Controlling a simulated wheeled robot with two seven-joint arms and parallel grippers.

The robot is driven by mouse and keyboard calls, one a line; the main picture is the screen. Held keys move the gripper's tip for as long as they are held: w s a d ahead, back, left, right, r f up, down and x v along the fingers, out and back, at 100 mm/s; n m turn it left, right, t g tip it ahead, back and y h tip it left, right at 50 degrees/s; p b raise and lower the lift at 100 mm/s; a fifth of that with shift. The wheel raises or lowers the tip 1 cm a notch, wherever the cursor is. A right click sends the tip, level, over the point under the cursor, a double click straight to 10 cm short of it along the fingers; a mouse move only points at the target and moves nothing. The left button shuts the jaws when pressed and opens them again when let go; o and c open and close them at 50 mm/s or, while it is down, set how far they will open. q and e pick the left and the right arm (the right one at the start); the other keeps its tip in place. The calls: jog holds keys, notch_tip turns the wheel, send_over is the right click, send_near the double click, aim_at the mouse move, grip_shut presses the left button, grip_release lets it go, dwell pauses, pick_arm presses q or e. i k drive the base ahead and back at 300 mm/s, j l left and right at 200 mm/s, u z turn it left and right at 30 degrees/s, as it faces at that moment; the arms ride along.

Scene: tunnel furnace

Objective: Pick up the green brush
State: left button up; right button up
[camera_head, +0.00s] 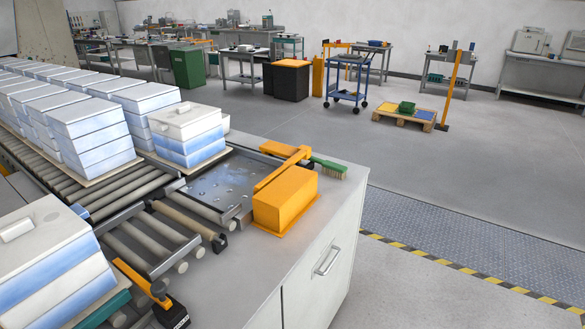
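The green brush (330,168) lies on the grey counter top (345,190), near its far right edge. Its bristles are at the right end, and its handle end reaches left to an orange bar (284,169). I cannot tell whether the two touch. An orange box (285,198) stands on the counter just in front of the brush. Neither of my grippers shows in the head view.
A roller conveyor (150,225) with stacked white-and-blue boxes (92,130) fills the left. A metal plate (215,188) lies beside the orange bar. Open floor (420,265) lies right of the white cabinet (325,262). A pallet (403,118) and blue cart (347,92) stand farther back.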

aim_at(331, 168)
jog(key=i+l+u, duration=0.1)
jog(key=u, duration=0.35)
jog(key=l+u, duration=0.15)
jog(key=u, duration=0.3)
jog(key=i+l+u, duration=0.1)
jog(key=u, duration=0.35)
jog(key=l+u, duration=0.3)
jog(key=u, duration=0.15)
jog(key=l+u, duration=0.2)
jog(key=u, duration=0.2)
jog(key=k+l+u, duration=0.2)
jog(key=l, duration=0.3)
jog(key=l+u, duration=0.2)
jog(key=l, duration=0.25)
jog(key=k+l+u, duration=0.2)
jog(key=l, duration=0.25)
jog(key=k+l+u, duration=0.2)
jog(key=l, duration=0.25)
jog(key=k+l+u, duration=0.4)
jog(key=l, duration=0.3)
jog(key=k+l, duration=0.9)
jog(key=l, duration=0.15)
